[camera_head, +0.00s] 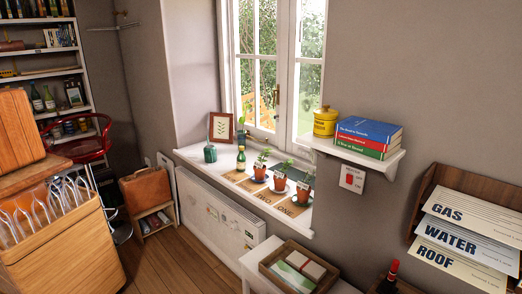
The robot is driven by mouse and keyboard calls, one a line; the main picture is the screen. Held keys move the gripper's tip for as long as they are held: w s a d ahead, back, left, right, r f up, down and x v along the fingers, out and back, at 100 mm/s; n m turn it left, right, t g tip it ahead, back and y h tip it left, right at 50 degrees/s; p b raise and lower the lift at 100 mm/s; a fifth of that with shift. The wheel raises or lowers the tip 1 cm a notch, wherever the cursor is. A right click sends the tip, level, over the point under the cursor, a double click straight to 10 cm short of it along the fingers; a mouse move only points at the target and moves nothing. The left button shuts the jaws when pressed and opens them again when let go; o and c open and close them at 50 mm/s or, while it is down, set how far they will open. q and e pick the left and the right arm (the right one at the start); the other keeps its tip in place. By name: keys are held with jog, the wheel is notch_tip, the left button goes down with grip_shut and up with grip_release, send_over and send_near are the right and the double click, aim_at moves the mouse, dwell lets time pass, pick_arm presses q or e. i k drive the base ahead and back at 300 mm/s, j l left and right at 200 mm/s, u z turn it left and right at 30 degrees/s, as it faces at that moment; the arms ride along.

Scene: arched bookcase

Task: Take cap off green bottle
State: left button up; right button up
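A small green bottle (241,161) stands upright on the white windowsill (222,170), to the left of the potted plants. Its top end looks pale, but it is too small to tell the cap clearly. Two more dark greenish bottles (37,100) stand on the bookcase shelf at the far left. Neither of my grippers shows in the head view.
Several small potted plants (280,181), a green pot (210,154) and a picture frame (221,127) share the sill. A white radiator (215,215) is below. A red-topped bottle (390,277) stands at the bottom right. Wooden floor (170,255) is open at centre left.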

aim_at(240, 158)
jog(key=i+j+z, duration=0.15)
jog(key=j, duration=0.2)
jog(key=i+j+z, duration=0.15)
jog(key=j, duration=0.2)
jog(key=i+j+z, duration=0.3)
jog(key=j, duration=0.45)
jog(key=i+j+z, duration=0.1)
jog(key=j, duration=0.35)
jog(key=i+j+z, duration=0.15)
jog(key=j, duration=0.25)
jog(key=i+j+z, duration=0.15)
jog(key=j, duration=0.3)
